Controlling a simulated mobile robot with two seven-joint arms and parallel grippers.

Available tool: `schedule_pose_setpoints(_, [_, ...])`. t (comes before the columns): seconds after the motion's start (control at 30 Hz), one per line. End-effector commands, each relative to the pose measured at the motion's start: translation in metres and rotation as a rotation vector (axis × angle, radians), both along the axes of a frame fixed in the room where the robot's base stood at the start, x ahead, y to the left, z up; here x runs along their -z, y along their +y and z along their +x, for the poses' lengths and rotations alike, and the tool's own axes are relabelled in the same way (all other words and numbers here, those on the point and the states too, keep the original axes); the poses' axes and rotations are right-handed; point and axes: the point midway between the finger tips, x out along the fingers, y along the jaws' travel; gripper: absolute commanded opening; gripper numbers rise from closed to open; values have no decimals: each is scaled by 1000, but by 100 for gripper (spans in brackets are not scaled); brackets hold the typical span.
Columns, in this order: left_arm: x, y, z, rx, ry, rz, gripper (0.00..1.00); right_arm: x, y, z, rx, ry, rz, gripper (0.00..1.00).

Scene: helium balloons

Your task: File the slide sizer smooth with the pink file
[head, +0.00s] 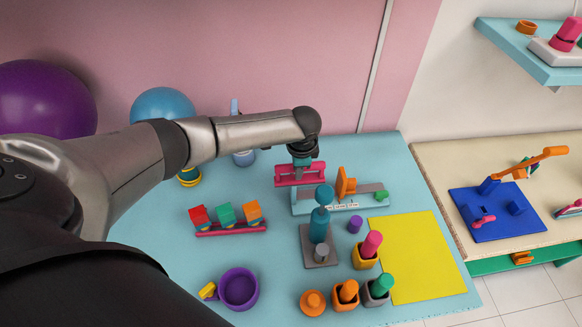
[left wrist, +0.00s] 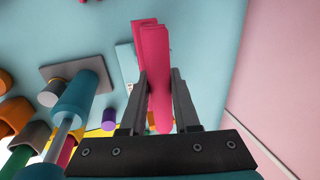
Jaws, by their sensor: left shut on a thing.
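My left gripper (head: 301,162) is shut on a pink piece that I take for the pink file (head: 299,174). In the left wrist view the pink file (left wrist: 154,62) sticks out between the grey fingers (left wrist: 160,88). The slide sizer (head: 343,207) seems to be the light blue base with a grey rail, a white scale, an orange upright slider (head: 345,184) and a small green block (head: 381,195). The file is just above and behind its left end; I cannot tell whether they touch. In the left wrist view the file hides most of the sizer. My right gripper is not in view.
A teal post tool on a grey base (head: 320,253) stands in front of the sizer. A pink rack with coloured blocks (head: 232,231) is to the left. The blue table (head: 155,235) is bare at left.

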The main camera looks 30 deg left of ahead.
Motion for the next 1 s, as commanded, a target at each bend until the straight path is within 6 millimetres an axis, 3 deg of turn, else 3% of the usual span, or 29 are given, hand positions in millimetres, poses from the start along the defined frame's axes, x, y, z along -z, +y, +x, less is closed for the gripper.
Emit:
schedule_pose_setpoints(0.23, [2, -16, 7, 4, 5, -7, 0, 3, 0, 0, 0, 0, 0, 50])
schedule_pose_setpoints(1.0, [-13, -14, 9, 1, 2, -1, 0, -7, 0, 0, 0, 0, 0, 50])
